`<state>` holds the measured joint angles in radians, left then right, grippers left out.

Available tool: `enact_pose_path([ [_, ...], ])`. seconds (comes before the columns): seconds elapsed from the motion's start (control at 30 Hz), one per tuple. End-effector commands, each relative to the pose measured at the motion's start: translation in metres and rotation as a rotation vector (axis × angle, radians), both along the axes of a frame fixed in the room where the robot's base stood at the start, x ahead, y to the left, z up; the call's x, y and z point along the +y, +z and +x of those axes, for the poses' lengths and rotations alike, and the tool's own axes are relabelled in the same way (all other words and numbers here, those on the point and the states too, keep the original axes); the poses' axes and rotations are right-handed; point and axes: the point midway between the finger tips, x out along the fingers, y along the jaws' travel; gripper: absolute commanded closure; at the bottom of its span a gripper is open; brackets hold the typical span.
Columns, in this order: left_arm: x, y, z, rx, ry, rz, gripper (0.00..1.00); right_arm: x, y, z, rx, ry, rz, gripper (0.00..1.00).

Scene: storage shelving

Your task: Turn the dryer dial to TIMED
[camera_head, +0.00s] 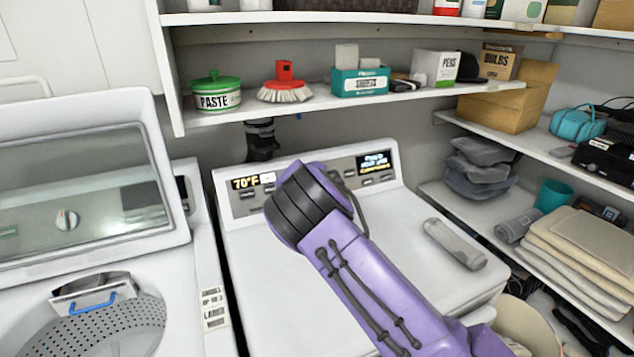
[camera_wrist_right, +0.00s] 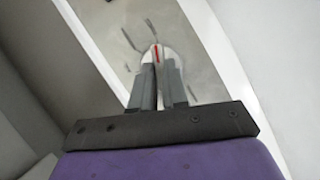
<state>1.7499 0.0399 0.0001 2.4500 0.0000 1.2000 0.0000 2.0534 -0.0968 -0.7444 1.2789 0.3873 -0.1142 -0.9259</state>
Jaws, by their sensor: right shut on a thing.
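The white dryer (camera_head: 245,270) stands in the middle of the head view, with its grey control panel (camera_head: 242,205) at the back. My purple right arm reaches over its top, and its wrist covers the middle of the panel, so the dial and the right gripper are hidden there. In the right wrist view, my right gripper (camera_wrist_right: 158,70) is shut on the pale dryer dial (camera_wrist_right: 153,50), which carries a red pointer line. Marks and labels around the dial are too blurred to read. My left gripper is in neither view.
An open-lidded washer (camera_head: 190,262) stands to the left. A grey rolled item (camera_head: 454,243) lies on the dryer's right side. A shelf (camera_head: 300,104) above holds a paste tub (camera_head: 216,95), a brush (camera_head: 284,90) and boxes. Side shelves hold folded towels (camera_head: 580,258).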

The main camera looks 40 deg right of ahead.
Motion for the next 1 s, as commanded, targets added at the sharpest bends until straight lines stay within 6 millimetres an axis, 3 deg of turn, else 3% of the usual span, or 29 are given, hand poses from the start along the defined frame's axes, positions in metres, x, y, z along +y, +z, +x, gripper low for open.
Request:
enact_pose_path([
  [0.13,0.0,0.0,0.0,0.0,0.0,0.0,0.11,0.0,-0.001,-0.001,0.001,-0.003,0.004,1.0],
  [0.17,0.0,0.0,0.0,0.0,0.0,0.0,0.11,0.0,-0.001,-0.001,0.001,-0.003,0.004,0.8],
  [0.2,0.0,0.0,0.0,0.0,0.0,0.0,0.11,0.0,-0.001,-0.001,0.0,-0.003,0.003,0.67],
  [0.23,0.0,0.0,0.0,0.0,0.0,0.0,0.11,0.0,-0.001,-0.001,0.001,-0.002,0.002,0.61],
  [0.57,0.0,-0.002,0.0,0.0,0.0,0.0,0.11,0.003,0.001,-0.002,-0.001,0.0,0.001,0.61],
  [1.0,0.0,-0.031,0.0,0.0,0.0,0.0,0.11,0.057,0.048,-0.054,-0.002,-0.002,0.002,0.61],
])
